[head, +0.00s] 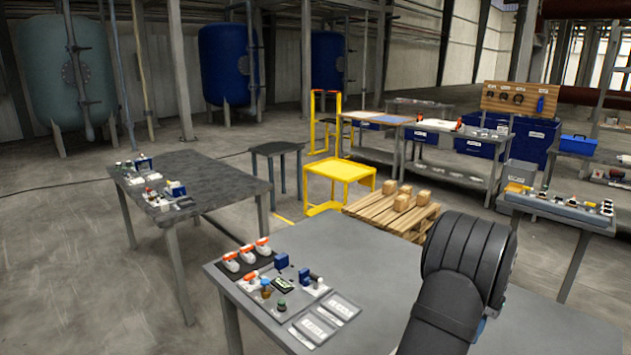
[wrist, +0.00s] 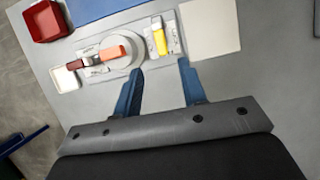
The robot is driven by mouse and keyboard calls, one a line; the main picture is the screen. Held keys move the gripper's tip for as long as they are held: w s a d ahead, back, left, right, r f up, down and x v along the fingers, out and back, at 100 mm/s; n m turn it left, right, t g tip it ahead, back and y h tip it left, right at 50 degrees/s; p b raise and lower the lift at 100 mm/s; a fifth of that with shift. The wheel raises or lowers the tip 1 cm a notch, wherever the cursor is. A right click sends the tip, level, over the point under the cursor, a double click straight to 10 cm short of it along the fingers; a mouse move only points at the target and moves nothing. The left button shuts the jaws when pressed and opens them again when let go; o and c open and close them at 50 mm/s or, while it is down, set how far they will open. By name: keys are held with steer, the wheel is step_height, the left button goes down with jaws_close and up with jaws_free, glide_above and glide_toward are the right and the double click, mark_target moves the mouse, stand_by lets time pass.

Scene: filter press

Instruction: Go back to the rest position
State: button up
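My gripper (wrist: 160,92) shows in the wrist view with its two blue fingers spread apart and nothing between them. It is over a grey table top (wrist: 215,88). Just beyond the fingertips is a round grey piece (wrist: 122,60) with an orange-handled part (wrist: 113,51) across it. A yellow item (wrist: 160,42) on a pale plate lies beyond the gap between the fingers. In the head view my dark arm fills the lower right, and my gripper is not visible there.
In the wrist view, a red bin (wrist: 46,20) stands at the upper left beside a small white tray (wrist: 66,78). In the head view, a grey table (head: 375,265) carries several red-handled valves (head: 248,252) and labelled plates. A yellow cart (head: 340,172) and a pallet with boxes (head: 393,212) stand behind.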

steer(key=v, duration=0.7)
steer(key=x, duration=1.6)
steer(key=shift+s+a+f, duration=0.15)
steer(key=shift+f, duration=0.15)
steer(key=shift+f+n, duration=0.15)
steer(key=shift+n, duration=0.25)
steer(key=n+g+h, duration=0.1)
steer(key=n, duration=0.2)
steer(key=shift+a, duration=0.15)
steer(key=n+h, duration=0.1)
steer(key=n, duration=0.1)
steer(key=n+h, duration=0.1)
steer(key=n, duration=0.2)
steer(key=shift+a, duration=0.15)
